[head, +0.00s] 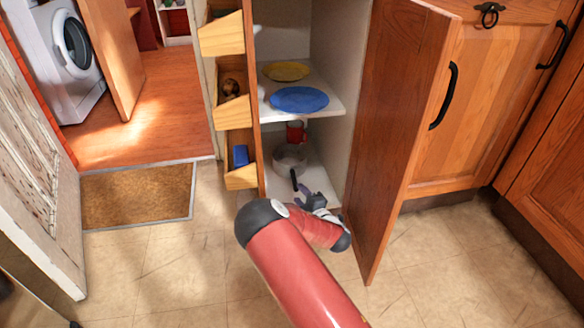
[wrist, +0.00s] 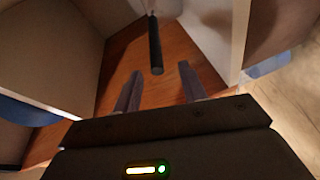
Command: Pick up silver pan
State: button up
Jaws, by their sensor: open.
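The silver pan (head: 289,160) sits on the bottom shelf of the open cupboard in the head view. Its black handle (head: 294,180) points out toward the cupboard's front. My gripper (head: 302,192) is at the cupboard opening, close to the handle end. In the wrist view my gripper (wrist: 160,85) has its two fingers apart with nothing held. The black handle (wrist: 155,45) lies just ahead of the fingertips, roughly in line with the gap between them. The pan's bowl is mostly out of the wrist view.
A red mug (head: 296,131) stands behind the pan. The shelf above (head: 330,106) holds a blue plate (head: 299,99) and a yellow plate (head: 286,71). The open wooden door (head: 395,130) stands to the right, and wooden bins (head: 240,176) to the left. Floor in front is clear.

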aim_at(295, 185)
jog(key=x, duration=0.5)
jog(key=shift+w+d+r+b, duration=0.1)
jog(key=shift+d+r+b, duration=0.1)
jog(key=shift+b, duration=0.2)
grip_shut()
